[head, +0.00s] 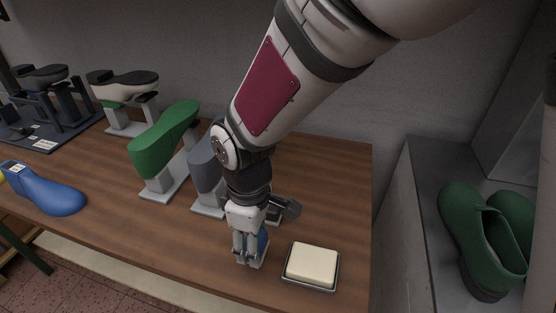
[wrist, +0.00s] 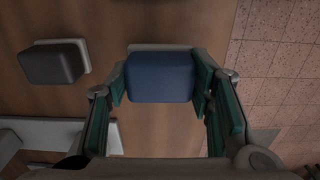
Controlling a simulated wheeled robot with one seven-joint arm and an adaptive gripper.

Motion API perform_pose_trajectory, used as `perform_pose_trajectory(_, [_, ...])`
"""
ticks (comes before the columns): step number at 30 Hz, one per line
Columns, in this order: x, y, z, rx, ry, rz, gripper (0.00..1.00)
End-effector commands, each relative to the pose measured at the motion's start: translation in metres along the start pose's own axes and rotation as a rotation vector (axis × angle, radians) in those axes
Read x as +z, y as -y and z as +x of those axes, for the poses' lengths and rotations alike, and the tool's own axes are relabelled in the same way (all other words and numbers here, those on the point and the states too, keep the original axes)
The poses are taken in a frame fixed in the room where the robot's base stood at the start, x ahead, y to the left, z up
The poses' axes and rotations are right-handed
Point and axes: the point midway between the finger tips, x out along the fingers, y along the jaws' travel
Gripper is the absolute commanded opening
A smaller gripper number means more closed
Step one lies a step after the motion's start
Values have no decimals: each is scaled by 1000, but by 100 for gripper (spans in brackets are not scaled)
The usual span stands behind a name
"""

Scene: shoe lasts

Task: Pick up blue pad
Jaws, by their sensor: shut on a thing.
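The blue pad (wrist: 160,76) is a rounded block between the two teal-lined fingers of my gripper (wrist: 160,88) in the wrist view. The fingers are shut on its left and right sides. A pale edge, like that of a small tray, shows just behind the pad; I cannot tell whether the pad still touches it. In the head view my gripper (head: 250,257) points down near the table's front edge, and only a sliver of the blue pad (head: 263,239) shows beside the fingers; the rest is hidden.
A cream pad (head: 312,264) lies in a tray right of my gripper. A dark grey pad (wrist: 52,64) sits left in the wrist view. A green last (head: 165,135) on a stand and a blue last (head: 45,190) are left on the wooden table (head: 340,175). Green shoes (head: 475,235) stand right.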

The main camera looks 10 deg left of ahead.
Motion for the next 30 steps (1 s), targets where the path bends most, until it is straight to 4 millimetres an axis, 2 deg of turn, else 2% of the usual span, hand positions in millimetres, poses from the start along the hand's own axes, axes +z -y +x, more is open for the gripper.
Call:
perform_pose_trajectory(1, [0,0,-10,2,-3,1,19])
perform_pose_trajectory(12, [46,80,-16,1,0,-3,19])
perform_pose_trajectory(18, [66,117,-19,1,0,-3,19])
perform_pose_trajectory(24, [76,135,-21,0,0,0,19])
perform_pose_trajectory(30, [79,140,-21,0,0,0,19])
